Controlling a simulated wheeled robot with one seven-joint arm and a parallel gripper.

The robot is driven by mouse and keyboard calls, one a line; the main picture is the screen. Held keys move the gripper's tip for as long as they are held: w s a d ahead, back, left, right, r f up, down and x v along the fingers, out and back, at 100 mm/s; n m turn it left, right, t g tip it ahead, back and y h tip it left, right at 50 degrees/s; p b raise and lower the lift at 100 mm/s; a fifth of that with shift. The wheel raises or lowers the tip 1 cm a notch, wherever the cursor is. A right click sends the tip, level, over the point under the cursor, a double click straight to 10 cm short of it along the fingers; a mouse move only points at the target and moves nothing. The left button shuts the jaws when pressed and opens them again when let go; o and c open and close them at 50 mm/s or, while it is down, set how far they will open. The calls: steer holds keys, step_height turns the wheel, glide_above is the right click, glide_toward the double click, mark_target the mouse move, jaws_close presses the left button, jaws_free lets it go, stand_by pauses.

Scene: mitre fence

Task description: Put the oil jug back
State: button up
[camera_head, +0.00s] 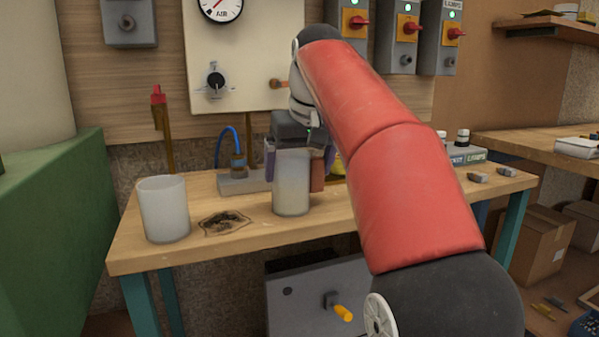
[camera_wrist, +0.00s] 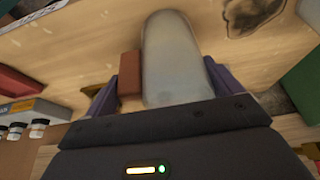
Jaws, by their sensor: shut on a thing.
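The oil jug (camera_head: 292,187) is a pale, translucent upright cylinder over the middle of the bench. My gripper (camera_head: 298,163) comes from above and behind with its purple fingers shut on the jug. In the wrist view the jug (camera_wrist: 172,60) lies between the fingers. A red-brown block-like piece (camera_wrist: 130,75) sits against its side, by one finger; I cannot tell if it is part of the jug. Whether the jug's base touches the bench is unclear. A dark stain-like outline (camera_head: 224,222) is on the bench left of the jug.
A white cylindrical container (camera_head: 164,208) stands at the bench's left end. A grey block with a blue hose (camera_head: 238,178) is behind the stain. A labelled box (camera_head: 466,156) and small grey pieces are at the right. A green cabinet (camera_head: 50,230) stands left of the bench (camera_head: 250,242).

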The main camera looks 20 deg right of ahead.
steer(key=o, duration=0.9)
steer(key=shift+f+b, duration=0.5)
steer(key=shift+b, duration=0.2)
steer(key=w+p+v, duration=0.1)
steer(key=p+v, duration=0.3)
steer(key=v, duration=0.4)
steer(key=s+a+f, duration=0.1)
steer(key=s+f, duration=1)
steer(key=f, duration=0.4)
steer(key=s+a+f+m+t, duration=0.1)
steer(key=s+f, duration=1)
steer(key=f, duration=0.4)
steer(key=shift+s, duration=0.2)
